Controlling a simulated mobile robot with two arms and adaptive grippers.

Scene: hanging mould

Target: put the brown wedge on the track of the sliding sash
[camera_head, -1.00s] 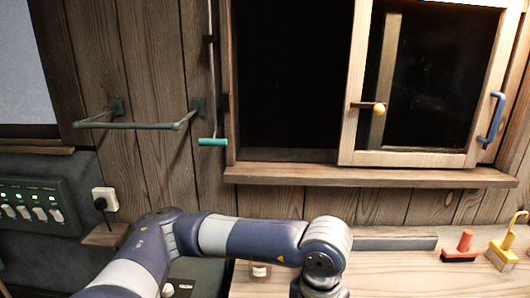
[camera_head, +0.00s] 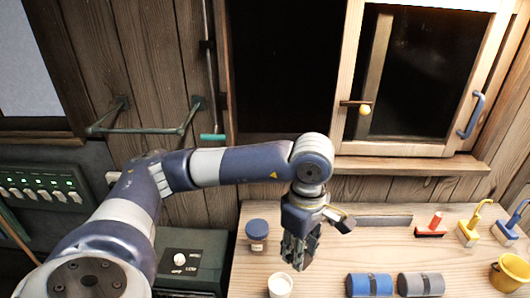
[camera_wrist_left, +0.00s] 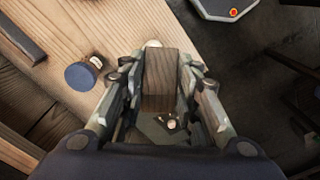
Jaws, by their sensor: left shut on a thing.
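My left gripper (camera_head: 297,258) points down over the wooden bench in the head view. In the left wrist view its fingers (camera_wrist_left: 160,105) are shut on the brown wedge (camera_wrist_left: 160,78), a wood-grained block between them. In the head view the fingers hide most or all of the wedge. The sliding sash (camera_head: 405,148) is a pale wooden frame with dark glass, a yellow knob and a blue handle (camera_head: 471,115). It stands at the right of the window, with a dark opening to its left. My arm covers the lower part of that opening, hiding the track there. My right gripper is out of view.
The window sill (camera_head: 410,166) juts out above the bench (camera_head: 330,275). A blue-lidded jar (camera_head: 257,236) and a white cup (camera_head: 280,285) stand close to my gripper. A blue roll (camera_head: 370,285), a grey roll (camera_head: 421,285), brushes (camera_head: 470,232) and a yellow bucket (camera_head: 511,272) lie rightward.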

